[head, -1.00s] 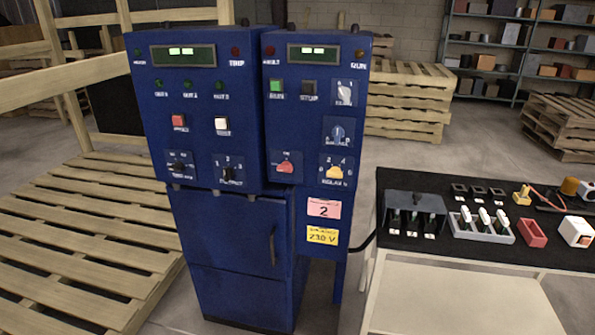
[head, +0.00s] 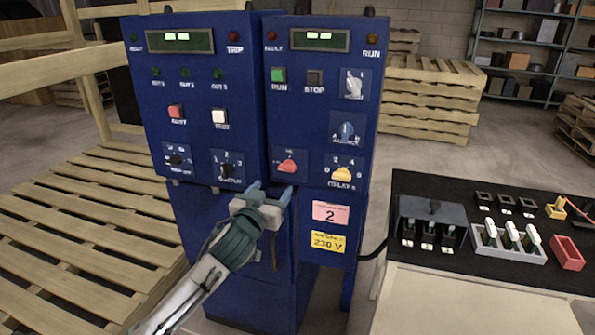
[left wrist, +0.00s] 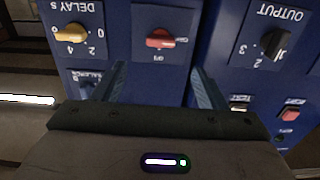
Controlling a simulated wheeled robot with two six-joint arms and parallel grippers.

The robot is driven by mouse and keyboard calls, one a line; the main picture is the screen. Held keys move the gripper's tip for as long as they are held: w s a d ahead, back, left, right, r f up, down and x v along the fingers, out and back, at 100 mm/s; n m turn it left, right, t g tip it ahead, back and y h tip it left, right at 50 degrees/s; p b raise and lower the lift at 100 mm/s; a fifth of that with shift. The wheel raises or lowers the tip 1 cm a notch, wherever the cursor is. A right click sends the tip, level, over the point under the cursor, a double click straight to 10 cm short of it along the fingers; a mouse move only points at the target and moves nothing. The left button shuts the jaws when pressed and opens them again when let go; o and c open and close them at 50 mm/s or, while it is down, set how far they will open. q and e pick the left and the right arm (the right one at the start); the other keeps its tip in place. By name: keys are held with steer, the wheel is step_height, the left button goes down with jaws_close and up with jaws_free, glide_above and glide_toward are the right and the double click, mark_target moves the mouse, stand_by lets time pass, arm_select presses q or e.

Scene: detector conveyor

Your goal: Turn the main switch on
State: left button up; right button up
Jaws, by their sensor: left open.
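The red rotary knob (head: 287,166), which appears to be the main switch, sits low on the right-hand blue cabinet (head: 366,110). Its handle lies about sideways; its small labels are too blurred to read surely. My left gripper (head: 271,191) is open and empty, just below and in front of this knob, not touching it as far as I can see. In the left wrist view the picture is upside down: the red knob (left wrist: 160,38) shows beyond and between the two open blue fingers (left wrist: 158,72).
A yellow delay knob (head: 343,174) is right of the red knob and a black output knob (head: 228,168) left of it. Green RUN (head: 279,75) and black STOP (head: 315,77) buttons are above. A black-topped bench (head: 480,265) with parts stands right. Pallets (head: 90,215) lie left.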

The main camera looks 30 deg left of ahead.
mark_target(286, 170)
arm_select(q)
steer(key=p+x, duration=0.2)
steer(key=x, duration=0.8)
steer(key=shift+w, duration=0.3)
arm_select(e)
steer(key=s+f, duration=0.2)
steer(key=s, duration=0.1)
steer(key=s+f, duration=0.1)
steer(key=s, duration=0.1)
steer(key=shift+d+f, duration=0.2)
steer(key=shift+d, duration=0.05)
arm_select(q)
steer(key=c, duration=1)
arm_select(e)
steer(key=shift+w, duration=0.1)
